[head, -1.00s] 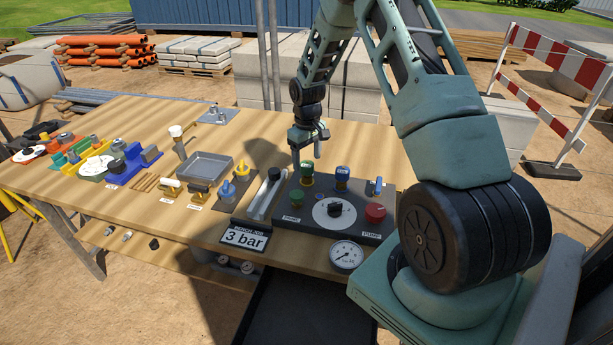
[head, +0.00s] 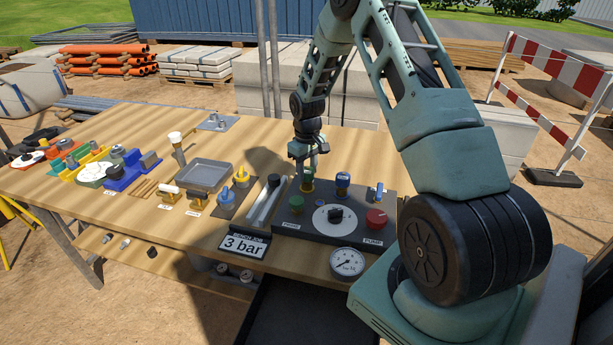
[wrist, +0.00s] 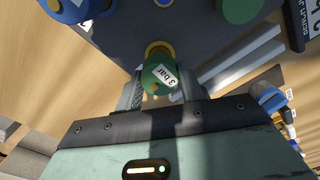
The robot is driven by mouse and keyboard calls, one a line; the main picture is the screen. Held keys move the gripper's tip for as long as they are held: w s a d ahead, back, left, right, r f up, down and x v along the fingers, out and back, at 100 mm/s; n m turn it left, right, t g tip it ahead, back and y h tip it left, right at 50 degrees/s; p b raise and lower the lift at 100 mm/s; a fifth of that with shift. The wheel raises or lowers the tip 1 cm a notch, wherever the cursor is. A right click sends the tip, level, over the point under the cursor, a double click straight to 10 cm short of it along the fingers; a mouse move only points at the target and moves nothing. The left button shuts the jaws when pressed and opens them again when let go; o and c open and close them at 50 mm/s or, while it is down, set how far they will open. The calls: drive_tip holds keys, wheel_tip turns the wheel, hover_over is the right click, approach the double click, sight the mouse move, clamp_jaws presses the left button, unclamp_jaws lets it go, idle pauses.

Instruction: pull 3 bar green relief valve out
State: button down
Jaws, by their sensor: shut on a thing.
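The green relief valve (head: 307,186) stands on the dark panel at its back left, with a brass-coloured collar under it. In the wrist view the green valve (wrist: 157,76) carries a white "3 bar" label and sits between the two fingers. My gripper (head: 308,175) points down from above and is shut on the green valve's cap. The cap still sits close above its collar. The fingers hide part of the valve in the head view.
A blue-capped valve (head: 343,180) stands just right of the green one. The panel also holds a white dial (head: 322,222), a red pump button (head: 376,218) and a green button (head: 296,202). A "3 bar" sign (head: 244,245) and a gauge (head: 347,262) sit in front.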

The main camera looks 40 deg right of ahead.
sight(307, 170)
drive_tip(key=shift+r+p, duration=0.55)
drive_tip(key=shift+r, duration=0.2)
drive_tip(key=shift+r+p, duration=1.7)
drive_tip(key=shift+r, duration=0.85)
drive_tip(key=c, duration=1.5)
unclamp_jaws()
clamp_jaws()
